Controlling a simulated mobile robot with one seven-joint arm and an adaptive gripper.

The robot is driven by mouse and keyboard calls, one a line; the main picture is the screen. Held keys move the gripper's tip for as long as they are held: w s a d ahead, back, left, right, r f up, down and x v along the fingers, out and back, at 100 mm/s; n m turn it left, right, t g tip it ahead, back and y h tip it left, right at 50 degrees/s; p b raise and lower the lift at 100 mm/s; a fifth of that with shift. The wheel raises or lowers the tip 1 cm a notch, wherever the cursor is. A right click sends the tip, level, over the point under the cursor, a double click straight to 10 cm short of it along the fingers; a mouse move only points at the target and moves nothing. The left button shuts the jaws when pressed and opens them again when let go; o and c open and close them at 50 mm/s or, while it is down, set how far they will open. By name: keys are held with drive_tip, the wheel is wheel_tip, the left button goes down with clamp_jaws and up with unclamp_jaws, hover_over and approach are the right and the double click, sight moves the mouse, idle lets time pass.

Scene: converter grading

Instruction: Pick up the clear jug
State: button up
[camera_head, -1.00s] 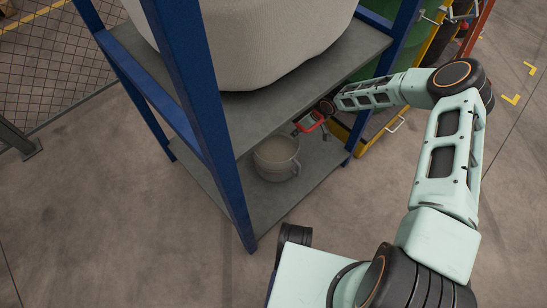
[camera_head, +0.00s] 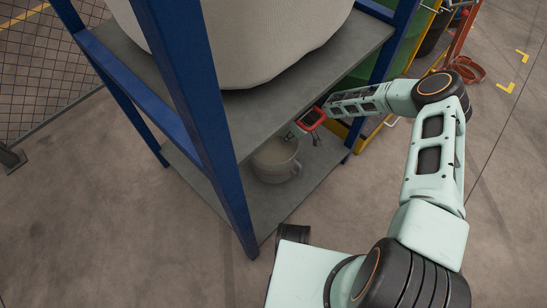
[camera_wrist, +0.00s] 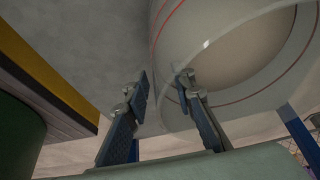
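The clear jug (camera_head: 270,162), translucent and greyish with a handle on its right side, stands upright on the lower shelf (camera_head: 240,203). In the wrist view the jug (camera_wrist: 230,62) fills the upper right, with thin red lines around it. My gripper (camera_head: 291,132) is at the jug's upper right edge in the head view, under the upper shelf. In the wrist view its two fingers (camera_wrist: 162,92) are apart. The right finger overlaps the jug and the left is just beside its edge. I cannot tell whether either touches it.
The upper shelf (camera_head: 285,85) holds a large whitish sack (camera_head: 235,40) above the jug. A blue post (camera_head: 200,110) stands in front. A yellow-edged green unit (camera_head: 412,25) is at the right; its yellow edge (camera_wrist: 45,65) shows in the wrist view.

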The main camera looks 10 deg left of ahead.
drive_tip(key=shift+c, duration=0.3)
clamp_jaws()
drive_tip(key=shift+w+r, duration=0.15)
drive_tip(key=shift+r, duration=0.05)
drive_tip(key=shift+a+r, duration=0.1)
